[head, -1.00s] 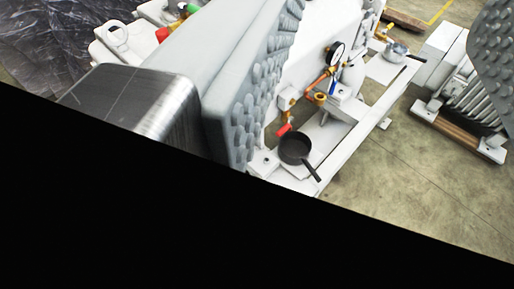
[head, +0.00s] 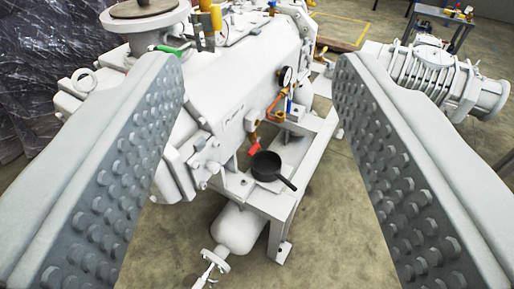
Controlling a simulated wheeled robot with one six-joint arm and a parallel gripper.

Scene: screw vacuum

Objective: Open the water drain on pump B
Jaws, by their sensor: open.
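A large white pump (head: 240,85) stands ahead, between the fingers of my gripper (head: 258,100) in the picture. Low on its end face sits a small valve with a red handle (head: 254,149), on brass fittings, just above a black pan (head: 267,166) resting on the white frame. A green handle (head: 168,50) shows at the upper left of the pump. My gripper is open and empty, with wide studded grey fingers at the left and right. It is apart from the pump. Which of these handles is the water drain I cannot tell.
A round pressure gauge (head: 287,76) and copper pipe sit above the red handle. A white cylinder (head: 238,228) hangs below the frame. Another ribbed white machine (head: 433,75) stands at the right, partly behind the right finger. The concrete floor (head: 325,215) right of the frame is clear.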

